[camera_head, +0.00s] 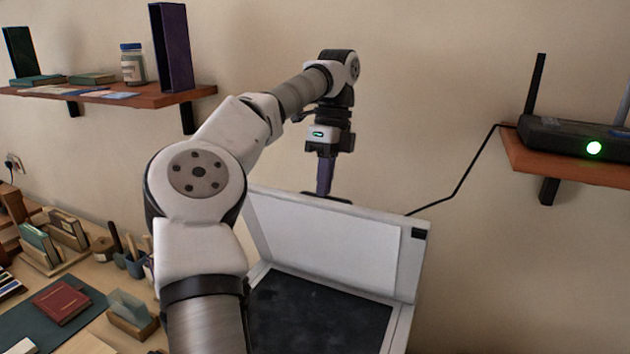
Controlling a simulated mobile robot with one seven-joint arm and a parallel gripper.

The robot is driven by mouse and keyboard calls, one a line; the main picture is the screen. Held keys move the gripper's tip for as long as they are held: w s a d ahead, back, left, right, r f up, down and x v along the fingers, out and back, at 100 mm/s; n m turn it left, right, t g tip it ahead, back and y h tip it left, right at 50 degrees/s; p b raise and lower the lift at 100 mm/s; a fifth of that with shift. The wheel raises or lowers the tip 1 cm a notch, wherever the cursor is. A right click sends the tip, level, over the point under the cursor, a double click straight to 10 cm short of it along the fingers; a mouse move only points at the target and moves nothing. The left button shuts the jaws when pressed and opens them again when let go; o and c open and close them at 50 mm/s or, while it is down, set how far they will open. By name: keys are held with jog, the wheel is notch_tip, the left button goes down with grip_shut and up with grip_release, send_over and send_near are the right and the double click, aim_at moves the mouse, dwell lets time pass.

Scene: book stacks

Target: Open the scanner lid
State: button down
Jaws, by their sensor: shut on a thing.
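The scanner (400,325) stands at the lower middle, partly hidden by my arm. Its lid (325,240) is raised and tilted up steeply, with its white inner side facing me. The dark glass bed (315,312) shows below it. My gripper (325,185) is at the lid's upper edge, pointing down, behind or at the rim. It is shut on the lid's edge, though the exact contact is hard to see.
A wall shelf (545,165) at right carries a router (575,138) whose cable runs down behind the lid. Another shelf (120,97) at upper left holds books and a jar (132,64). The desk at left holds a red book (62,302) and several small holders.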

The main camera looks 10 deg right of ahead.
jog(key=shift+w+d+f, duration=0.1)
jog(key=shift+d+f, duration=0.1)
jog(key=shift+f, duration=0.3)
jog(key=shift+w+d+f, duration=0.1)
jog(key=shift+d+f, duration=0.1)
jog(key=shift+f, duration=0.3)
jog(key=c, duration=1.8)
grip_release()
jog(key=shift+f, duration=0.1)
jog(key=o, duration=0.3)
jog(key=shift+w+d+f, duration=0.25)
jog(key=shift+w+d, duration=0.1)
jog(key=shift+w, duration=0.05)
jog(key=shift+a+r, duration=0.2)
jog(key=shift+r, duration=0.1)
jog(key=shift+a+r, duration=0.1)
jog(key=shift+a, duration=0.05)
